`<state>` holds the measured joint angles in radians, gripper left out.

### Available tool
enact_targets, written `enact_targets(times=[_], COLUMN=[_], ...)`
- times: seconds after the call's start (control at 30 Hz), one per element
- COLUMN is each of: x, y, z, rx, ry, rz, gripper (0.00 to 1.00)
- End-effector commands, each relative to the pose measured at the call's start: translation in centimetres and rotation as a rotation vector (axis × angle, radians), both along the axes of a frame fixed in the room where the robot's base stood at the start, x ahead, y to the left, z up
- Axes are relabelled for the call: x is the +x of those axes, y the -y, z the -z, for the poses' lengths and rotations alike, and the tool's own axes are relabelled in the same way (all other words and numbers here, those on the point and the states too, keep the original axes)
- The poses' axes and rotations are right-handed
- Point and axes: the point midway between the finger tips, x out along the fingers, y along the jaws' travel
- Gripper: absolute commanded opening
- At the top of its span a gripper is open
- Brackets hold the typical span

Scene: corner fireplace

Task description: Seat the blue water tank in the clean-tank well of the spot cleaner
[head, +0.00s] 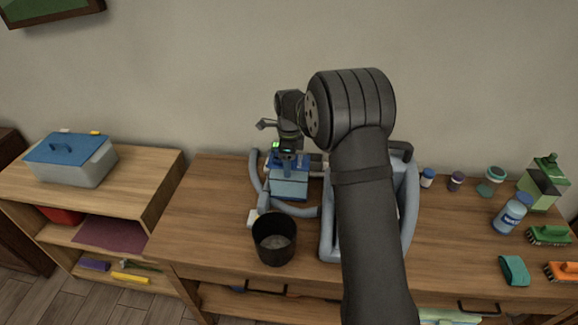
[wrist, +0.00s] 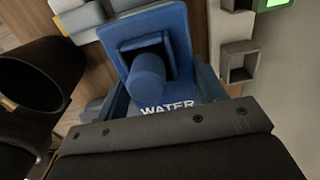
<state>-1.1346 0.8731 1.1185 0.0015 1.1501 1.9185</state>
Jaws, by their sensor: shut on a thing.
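The blue water tank (head: 289,184) is below my gripper (head: 288,158) in the head view, left of my forearm. In the wrist view the tank (wrist: 150,75) shows its dark blue top, a round cap and white "WATER" lettering. My gripper's dark jaw (wrist: 190,135) lies along the lettered edge, and my gripper is shut on the tank. The spot cleaner (head: 411,195) is grey-blue and partly hidden behind my arm. The clean-tank well cannot be made out, and I cannot tell whether the tank's bottom touches anything.
A black cup (head: 274,240) stands close in front of the tank. A grey hose (head: 255,178) curves around the tank's left side. Bottles and brushes (head: 548,235) fill the table's right end. A lidded bin (head: 72,160) sits on the left shelf. The table's left part is bare.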

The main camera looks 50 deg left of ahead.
Motion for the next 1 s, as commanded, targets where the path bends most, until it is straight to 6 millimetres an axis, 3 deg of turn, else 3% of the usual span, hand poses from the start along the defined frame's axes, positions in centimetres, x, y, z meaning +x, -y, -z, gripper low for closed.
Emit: enact_targets(times=[0.27,0.7,1.0], x=[0.1,0.1,0.1], y=[-0.1,-0.1,-0.1], z=[-5.9,-20.0,-25.6], rx=[0.008,0.006,0.004], ry=[0.004,0.004,0.004], rz=[0.000,0.001,0.001], gripper=[0.02,0.02,0.02])
